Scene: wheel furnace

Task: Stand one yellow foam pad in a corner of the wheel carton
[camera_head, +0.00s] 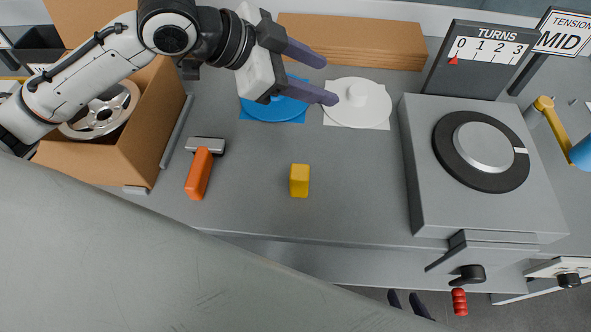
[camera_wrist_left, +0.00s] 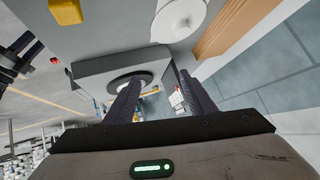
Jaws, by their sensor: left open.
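The yellow foam pad (camera_head: 299,181) stands alone on the grey bench, right of the orange-handled tool; a yellow block also shows in the left wrist view (camera_wrist_left: 66,11). The open brown wheel carton (camera_head: 158,120) is at the left with a silver wheel (camera_head: 101,112) inside; my left arm hides part of both. My left gripper (camera_head: 328,79) is open and empty above the discs at the back, up and right of the pad; its fingers also show apart in the left wrist view (camera_wrist_left: 160,82). My right gripper (camera_head: 405,302) shows only its separated fingertips beyond the bench's front edge.
An orange-handled tool (camera_head: 199,173) lies between carton and pad. Blue (camera_head: 273,107) and white (camera_head: 358,103) discs lie behind the pad. A grey dial machine (camera_head: 483,165) stands right, with a TURNS sign (camera_head: 480,60). A brown box (camera_head: 352,42) lies at the back.

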